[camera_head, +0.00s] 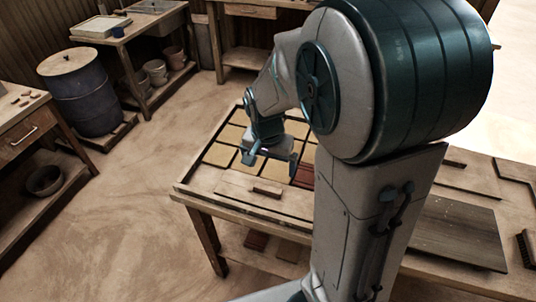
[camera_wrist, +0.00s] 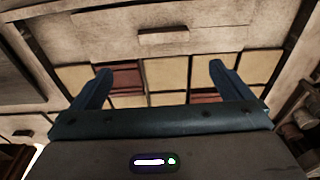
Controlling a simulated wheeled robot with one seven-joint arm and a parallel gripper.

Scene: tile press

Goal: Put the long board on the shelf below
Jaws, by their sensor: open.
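The long board (camera_head: 232,187) is pale wood with a small block handle (camera_head: 267,188) on top. It lies at the near edge of the tile frame on the work table (camera_head: 206,207). In the wrist view the long board (camera_wrist: 205,40) runs across the top, beyond my fingertips. My gripper (camera_head: 268,163) is open and empty above the tiles, beside the board and apart from it. In the wrist view my gripper (camera_wrist: 160,72) has its two fingers spread wide. The lower shelf (camera_head: 239,258) is under the table, partly hidden by my arm.
Yellow and red tiles (camera_head: 220,155) fill the frame's compartments. A red tile (camera_head: 255,240) and a brown tile (camera_head: 288,250) sit on the lower shelf. A dark flat panel (camera_head: 455,232) lies on the table's right. A blue barrel (camera_head: 90,100) stands at left; the floor between is clear.

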